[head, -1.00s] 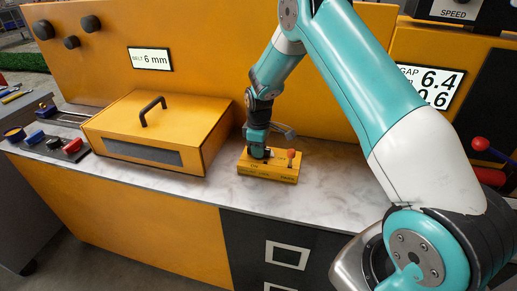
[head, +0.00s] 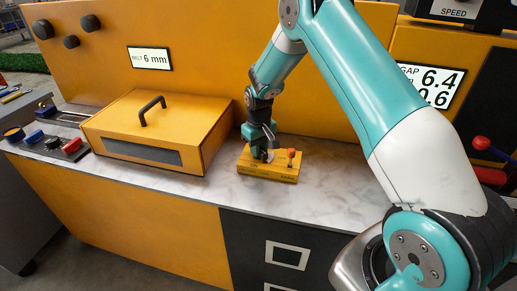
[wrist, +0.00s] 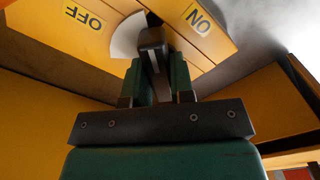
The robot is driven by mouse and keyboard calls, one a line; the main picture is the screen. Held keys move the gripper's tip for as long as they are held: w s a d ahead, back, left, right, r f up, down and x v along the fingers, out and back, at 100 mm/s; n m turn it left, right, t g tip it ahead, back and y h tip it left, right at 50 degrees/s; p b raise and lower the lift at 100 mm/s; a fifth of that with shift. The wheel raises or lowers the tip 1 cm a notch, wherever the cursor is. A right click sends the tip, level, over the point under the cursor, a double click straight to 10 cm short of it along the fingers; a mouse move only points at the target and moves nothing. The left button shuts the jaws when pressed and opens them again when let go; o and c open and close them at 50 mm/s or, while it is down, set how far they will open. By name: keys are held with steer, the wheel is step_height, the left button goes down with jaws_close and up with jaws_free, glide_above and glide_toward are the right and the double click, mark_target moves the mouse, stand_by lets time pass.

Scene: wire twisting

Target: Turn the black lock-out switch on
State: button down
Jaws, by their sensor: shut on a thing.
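The black lock-out switch (wrist: 153,38) sits on a yellow box (head: 268,174) on the counter. In the wrist view its handle stands between the OFF label (wrist: 83,16) at left and the ON label (wrist: 199,18) at right, touching neither. A pale disc (wrist: 126,38) shows beside the handle on the OFF side. My gripper (wrist: 154,72) points down at the box and is shut on the black handle, which lies between its green fingers. In the head view my gripper (head: 261,152) covers most of the switch.
A red-topped lever (head: 291,153) stands on the same box, just right of my gripper. A large yellow case (head: 190,140) with a black handle stands close at left. A yellow wall panel (head: 215,60) rises behind. The marble counter (head: 330,195) is clear at right.

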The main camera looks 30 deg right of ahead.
steer(key=m, duration=0.5)
steer(key=shift+m, duration=2.4)
steer(key=c, duration=1)
jaws_free()
step_height(320, 180, up, 18)
steer(key=shift+f+b, duration=0.25)
steer(key=shift+b, duration=0.65)
